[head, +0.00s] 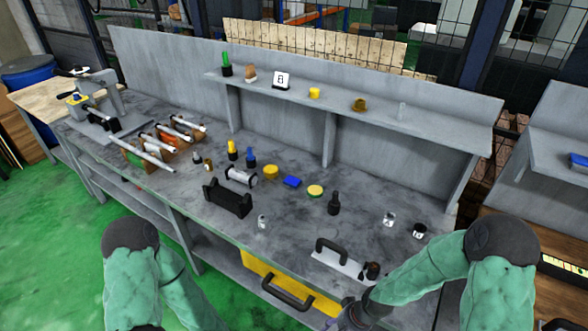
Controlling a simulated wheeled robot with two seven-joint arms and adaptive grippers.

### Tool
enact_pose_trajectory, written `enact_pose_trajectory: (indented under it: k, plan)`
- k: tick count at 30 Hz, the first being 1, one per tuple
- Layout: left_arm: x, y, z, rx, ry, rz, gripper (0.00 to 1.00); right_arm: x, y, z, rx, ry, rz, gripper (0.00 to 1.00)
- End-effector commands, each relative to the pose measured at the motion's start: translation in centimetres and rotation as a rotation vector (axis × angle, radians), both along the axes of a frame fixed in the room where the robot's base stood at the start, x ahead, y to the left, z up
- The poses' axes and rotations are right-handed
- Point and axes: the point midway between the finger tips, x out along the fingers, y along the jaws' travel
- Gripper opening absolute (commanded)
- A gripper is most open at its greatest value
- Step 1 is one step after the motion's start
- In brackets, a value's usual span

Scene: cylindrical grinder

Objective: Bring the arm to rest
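My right arm (415,275) comes in from the right, bent, and reaches down and left past the front edge of the grey workbench (300,225). A dark part at its end, seemingly my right gripper (350,315), is cut off by the bottom edge. Its fingers do not show clearly. My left arm (130,275) is at the lower left in front of the bench, bent, with its lower links running out of the picture. My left gripper is not in view.
A plate with a black handle (332,250) lies at the bench's front edge near my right arm. A yellow drawer (262,272) is below. Rods on a rack (160,145), a black holder (227,198) and small parts stand on the bench. A shelf (350,108) runs behind.

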Motion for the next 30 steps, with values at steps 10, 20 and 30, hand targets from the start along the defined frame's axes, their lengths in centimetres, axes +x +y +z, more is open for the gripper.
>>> enact_pose_trajectory:
  k: [10,20,30]
  plan:
    - [0.0,0.0,-0.2,0.0,0.0,0.0,0.4,-5.2,2.8,-6.3,0.027,-0.055,0.105,0.61]
    - [0.0,0.0,-0.3,0.0,0.0,0.0,0.4,-7.0,3.1,-7.9,0.01,-0.08,0.145,0.61]
    - [0.0,0.0,-0.3,0.0,0.0,0.0,0.4,-6.9,3.1,-7.8,0.009,-0.08,0.144,0.61]
